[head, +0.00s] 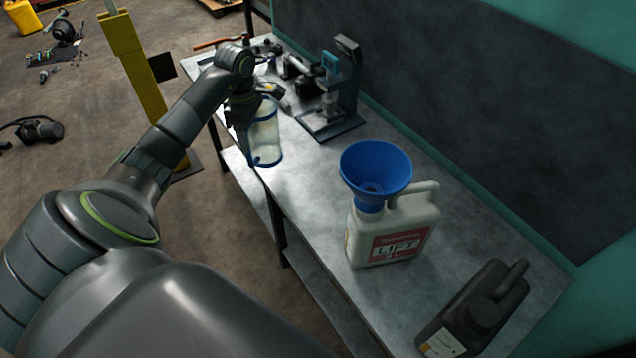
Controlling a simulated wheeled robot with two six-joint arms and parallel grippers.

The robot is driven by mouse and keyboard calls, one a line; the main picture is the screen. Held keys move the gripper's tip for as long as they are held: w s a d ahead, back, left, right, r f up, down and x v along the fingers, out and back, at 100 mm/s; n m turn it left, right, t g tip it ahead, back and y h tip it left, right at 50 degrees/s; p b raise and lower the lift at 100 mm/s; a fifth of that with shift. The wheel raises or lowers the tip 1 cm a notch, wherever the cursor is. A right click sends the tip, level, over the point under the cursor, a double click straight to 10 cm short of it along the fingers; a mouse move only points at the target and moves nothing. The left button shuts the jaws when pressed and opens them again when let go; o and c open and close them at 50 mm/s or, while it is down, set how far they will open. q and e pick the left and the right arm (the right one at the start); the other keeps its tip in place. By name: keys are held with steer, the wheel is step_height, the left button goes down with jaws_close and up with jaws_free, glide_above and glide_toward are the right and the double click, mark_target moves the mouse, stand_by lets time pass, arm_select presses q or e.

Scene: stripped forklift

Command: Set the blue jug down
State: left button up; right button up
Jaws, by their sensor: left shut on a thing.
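The blue jug (266,137) is a clear, pale container with blue bands at its top and bottom. It is upright at the left edge of the metal workbench (310,215). My left gripper (243,112) is shut on the jug at its left side, and the gripper and arm hide part of it. I cannot tell whether the jug's base touches the bench top or hangs just above it. My right gripper is not in view.
A dark stand (340,95) and several tools are behind. Bare bench lies right of the held jug. A yellow post (135,70) rises left.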

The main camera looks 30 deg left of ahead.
arm_select(q)
steer(key=w+d+m+p, duration=0.1)
steer(key=w+d+m, duration=0.4)
steer(key=d+m, duration=0.4)
step_height(320, 180, down, 9)
steer(key=b, duration=0.7)
steer(key=shift+w+d+n, duration=0.2)
steer(key=shift+d+n, duration=0.05)
steer(key=shift+n, duration=0.15)
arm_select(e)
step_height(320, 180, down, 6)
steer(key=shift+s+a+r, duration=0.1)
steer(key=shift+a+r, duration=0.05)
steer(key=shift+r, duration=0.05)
arm_select(q)
steer(key=shift+f, duration=0.15)
steer(key=o, duration=1.6)
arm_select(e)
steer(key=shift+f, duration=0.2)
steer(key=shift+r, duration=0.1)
